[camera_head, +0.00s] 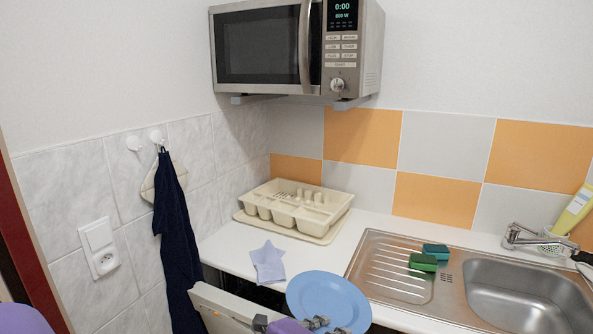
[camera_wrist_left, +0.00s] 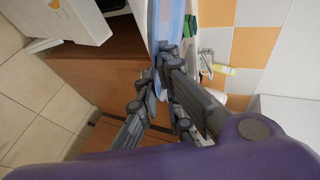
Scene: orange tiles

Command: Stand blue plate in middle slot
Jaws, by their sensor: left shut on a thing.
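The blue plate (camera_head: 326,296) is tilted, its face towards the head camera, at the front edge of the counter. My left gripper (camera_head: 318,324) is shut on its lower rim. In the left wrist view the plate (camera_wrist_left: 175,22) shows nearly edge-on, between the fingers of my left gripper (camera_wrist_left: 163,75). The cream dish rack (camera_head: 318,216) stands on its tray at the back left of the counter, apart from the plate. Its slots look empty, but are too small to make out singly. My right gripper is not in view.
A cloth (camera_head: 268,262) lies left of the plate. Two green sponges (camera_head: 423,262) lie by the steel sink (camera_head: 520,297). A white open front panel (camera_head: 222,309) juts out below the counter. A microwave (camera_head: 295,47) hangs above the rack. A dark towel (camera_head: 172,240) hangs left.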

